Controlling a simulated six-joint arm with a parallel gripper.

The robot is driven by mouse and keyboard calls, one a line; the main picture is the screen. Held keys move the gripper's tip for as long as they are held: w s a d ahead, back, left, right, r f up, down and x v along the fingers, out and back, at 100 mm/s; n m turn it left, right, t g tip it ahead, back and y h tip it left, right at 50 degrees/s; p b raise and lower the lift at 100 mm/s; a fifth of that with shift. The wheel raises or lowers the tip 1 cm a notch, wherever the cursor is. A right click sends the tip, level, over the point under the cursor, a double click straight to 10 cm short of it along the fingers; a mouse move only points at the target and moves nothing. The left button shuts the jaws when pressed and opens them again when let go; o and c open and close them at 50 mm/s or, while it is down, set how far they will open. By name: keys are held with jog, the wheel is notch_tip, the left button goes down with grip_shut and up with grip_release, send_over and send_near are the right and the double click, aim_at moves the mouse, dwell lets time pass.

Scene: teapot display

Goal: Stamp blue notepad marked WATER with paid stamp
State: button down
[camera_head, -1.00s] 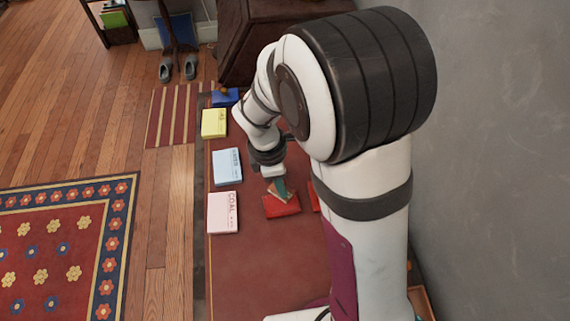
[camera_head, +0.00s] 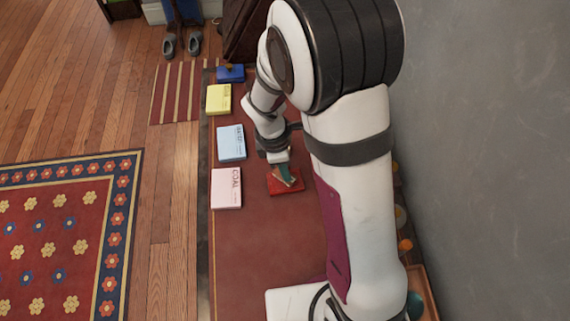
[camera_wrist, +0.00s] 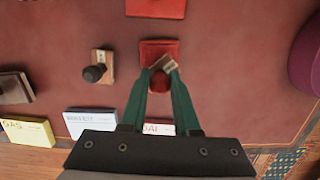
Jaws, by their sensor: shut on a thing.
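The blue notepad marked WATER (camera_head: 231,143) lies flat on the red-brown desk, between a yellow and a pink notepad. It also shows at the lower left of the wrist view (camera_wrist: 90,122), partly covered by my gripper's body. My gripper (camera_wrist: 160,72) has green fingers shut on a stamp with a red knob (camera_wrist: 159,82) and a small wooden base. The stamp looks tilted, at or just above a red pad (camera_wrist: 158,46); contact is unclear. The pad also shows in the head view (camera_head: 285,187). The stamp's print is hidden, so I cannot read it.
The yellow GAS notepad (camera_head: 219,99) and pink COAL notepad (camera_head: 227,188) flank the blue one. A black-knobbed stamp (camera_wrist: 96,73) stands left of the red pad in the wrist view. Another red flat object (camera_wrist: 155,8) lies beyond. The desk's near part (camera_head: 255,250) is clear.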

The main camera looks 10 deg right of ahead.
jog(key=shift+f, duration=0.6)
dwell(1.1)
jog(key=shift+r, duration=3.55)
jog(key=w+a+n, duration=0.4)
jog(key=w+a, duration=0.1)
jog(key=w, duration=0.2)
jog(key=n+t, duration=0.1)
jog(key=n, duration=0.4)
send_over(233, 139)
jog(key=f, duration=0.1)
jog(key=shift+s+a+f, duration=0.15)
jog(key=shift+s+f, duration=0.05)
jog(key=shift+f, duration=1.1)
jog(key=shift+s+a+f, duration=0.15)
jog(key=shift+f, duration=1.1)
jog(key=shift+f, duration=0.65)
notch_tip(233, 139, up, 7)
